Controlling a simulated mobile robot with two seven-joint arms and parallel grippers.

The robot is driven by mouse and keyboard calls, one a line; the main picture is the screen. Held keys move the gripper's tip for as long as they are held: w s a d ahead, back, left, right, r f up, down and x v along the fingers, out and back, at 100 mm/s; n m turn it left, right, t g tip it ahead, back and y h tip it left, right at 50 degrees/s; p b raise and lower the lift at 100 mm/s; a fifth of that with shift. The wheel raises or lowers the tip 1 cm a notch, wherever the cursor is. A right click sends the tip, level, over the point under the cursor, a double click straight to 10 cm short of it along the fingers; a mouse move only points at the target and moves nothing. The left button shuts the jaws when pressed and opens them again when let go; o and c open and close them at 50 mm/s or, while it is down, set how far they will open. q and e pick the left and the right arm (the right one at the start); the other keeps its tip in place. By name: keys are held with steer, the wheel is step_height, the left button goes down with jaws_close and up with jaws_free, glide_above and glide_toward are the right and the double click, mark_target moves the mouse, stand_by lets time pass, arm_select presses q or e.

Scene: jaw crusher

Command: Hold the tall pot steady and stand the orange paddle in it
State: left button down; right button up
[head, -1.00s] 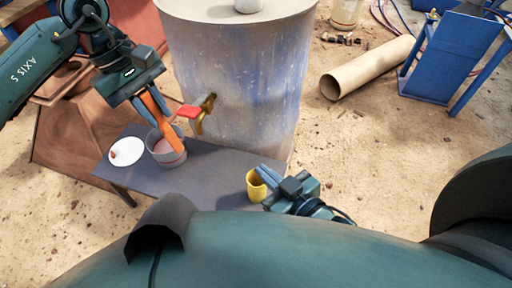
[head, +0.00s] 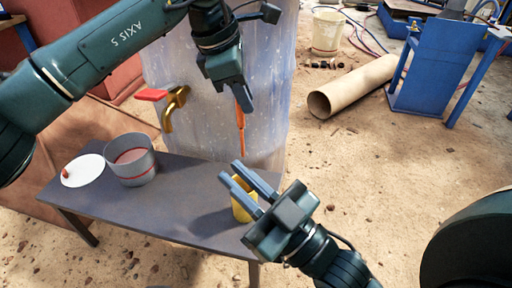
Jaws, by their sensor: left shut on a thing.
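The tall pot, a yellow one (head: 240,212), stands upright near the right end of the grey table and is partly hidden by my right gripper. My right gripper (head: 227,170) is open, its two fingers apart over and around the pot's upper part; I cannot tell whether they touch it. The orange paddle (head: 240,132) hangs nearly vertical from my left gripper (head: 243,100), which is shut on its upper end. The paddle's lower end is in the air, above the yellow pot in the picture and apart from it.
A grey pot (head: 142,174) with reddish contents and a white plate (head: 90,172) stand on the table's (head: 180,208) left part. A blue-grey drum (head: 205,140) with a red-handled brass tap (head: 175,105) stands behind. A cardboard tube (head: 355,85) lies on the sand at right.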

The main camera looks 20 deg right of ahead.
mark_target(236, 180)
steer(key=shift+o, duration=0.6)
steer(key=shift+w+d, duration=0.1)
steer(key=shift+w, duration=0.1)
steer(key=o, duration=0.6)
steer(key=w+d+f+t+h, duration=0.1)
steer(key=w+d+t+h, duration=0.2)
steer(key=w+d, duration=0.4)
steer(key=shift+d+f+m+h, duration=0.3)
steer(key=shift+d+h, duration=0.1)
steer(key=shift+o, duration=0.8)
steer(key=shift+m+g+h, duration=0.4)
steer(key=shift+m+g, duration=0.1)
steer(key=f, duration=0.3)
steer(key=w+f, duration=0.1)
steer(key=f, duration=0.1)
steer(key=shift+d+f, duration=0.2)
steer(key=shift+d, duration=0.15)
steer(key=o, duration=0.7)
steer(key=f+g, duration=0.1)
steer(key=f, duration=0.4)
steer(key=s+f+m+g, duration=0.1)
steer(key=f, duration=0.4)
steer(key=s+f+m+g, duration=0.1)
steer(key=f+g, duration=0.1)
steer(key=f, duration=0.3)
steer(key=shift+s+a, duration=0.15)
steer(key=x, duration=1.1)
steer(key=shift+w+a+f, duration=0.15)
steer(key=shift+w+f, duration=0.05)
steer(key=shift+w, duration=0.15)
